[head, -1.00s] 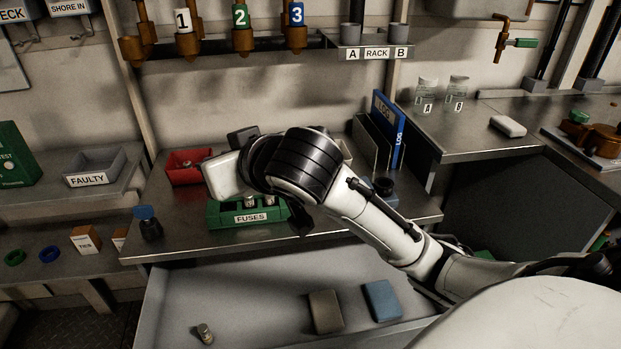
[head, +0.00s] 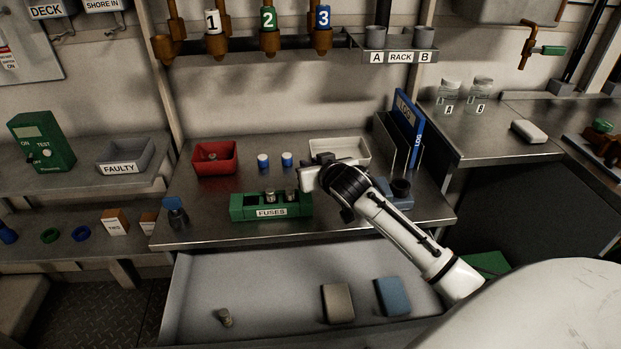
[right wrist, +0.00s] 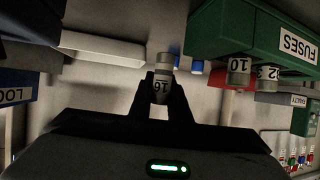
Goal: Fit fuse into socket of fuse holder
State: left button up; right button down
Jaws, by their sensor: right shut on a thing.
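My right gripper (head: 312,180) is just right of the green FUSES rack (head: 236,211), above the bench. In the right wrist view its fingertips (right wrist: 162,92) are shut on a grey fuse (right wrist: 163,66) marked 16. That fuse is hidden in the head view. Fuses stand in the rack, one (right wrist: 238,68) marked 10 and one (right wrist: 267,75) partly readable. A blue block with a dark round piece (head: 400,188), possibly the fuse holder, sits on the bench right of my gripper, partly behind my arm. I cannot make out its socket. My left gripper is not in view.
A red tray (head: 215,172), two blue-capped items (head: 263,161) and a white tray (head: 355,146) stand behind the rack. The LOG binder (head: 407,125) is at right. The open drawer (head: 270,285) holds two blocks and a small cylinder.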

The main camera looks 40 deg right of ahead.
jog(key=shift+f, duration=1.9)
jog(key=shift+f, duration=0.15)
jog(key=c, duration=1.7)
grip_release()
jog(key=shift+o, duration=0.2)
